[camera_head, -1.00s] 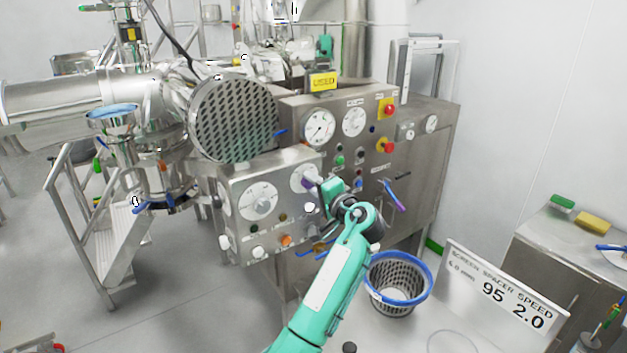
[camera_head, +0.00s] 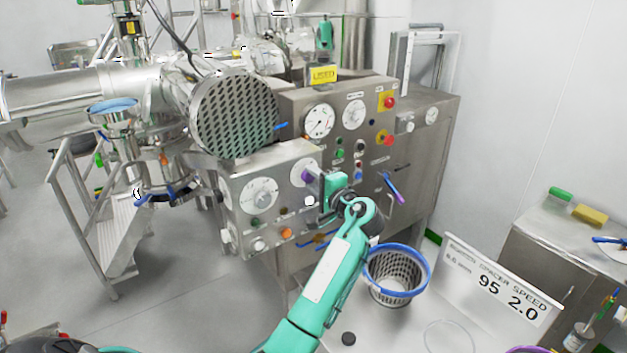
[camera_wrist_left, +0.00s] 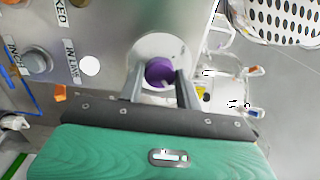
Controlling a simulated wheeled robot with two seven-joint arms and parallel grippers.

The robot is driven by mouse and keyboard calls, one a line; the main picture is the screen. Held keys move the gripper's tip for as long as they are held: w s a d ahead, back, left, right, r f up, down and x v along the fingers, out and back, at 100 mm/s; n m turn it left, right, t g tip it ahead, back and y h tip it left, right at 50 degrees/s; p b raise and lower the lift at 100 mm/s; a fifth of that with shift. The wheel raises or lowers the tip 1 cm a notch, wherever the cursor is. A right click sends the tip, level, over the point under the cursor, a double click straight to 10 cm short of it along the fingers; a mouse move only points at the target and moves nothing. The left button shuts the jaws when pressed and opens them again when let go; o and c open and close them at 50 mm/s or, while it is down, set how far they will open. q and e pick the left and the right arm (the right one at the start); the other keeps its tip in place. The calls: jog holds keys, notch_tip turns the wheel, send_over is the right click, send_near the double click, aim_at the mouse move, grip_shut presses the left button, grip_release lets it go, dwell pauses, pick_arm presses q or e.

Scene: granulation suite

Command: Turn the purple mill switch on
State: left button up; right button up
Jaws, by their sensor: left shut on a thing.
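The purple mill switch (camera_head: 306,176) is a round purple knob on a pale disc on the front of the steel control box (camera_head: 240,179). In the left wrist view the knob (camera_wrist_left: 160,72) sits between the two grey fingers of my left gripper (camera_wrist_left: 160,84). In the head view my left gripper (camera_head: 314,186) is at the knob from the right, shut on it, and hides part of the disc. The knob's exact turn angle cannot be told. My right gripper is not in view.
A larger dial (camera_head: 258,198) and several small buttons share the box front. A taller gauge panel (camera_head: 340,105) stands behind. A blue-rimmed mesh basket (camera_head: 392,288) and a sign reading 95 2.0 (camera_head: 500,287) stand on the front right table. A perforated drum (camera_head: 235,115) is above left.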

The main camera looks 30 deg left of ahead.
pick_arm(q)
jog(key=o, duration=1)
jog(key=shift+s+d+f, duration=0.1)
jog(key=shift+d, duration=0.15)
jog(key=b+v, duration=0.5)
jog(key=v, duration=0.8)
jog(key=shift+b, duration=0.4)
jog(key=shift+s+d+f, duration=0.1)
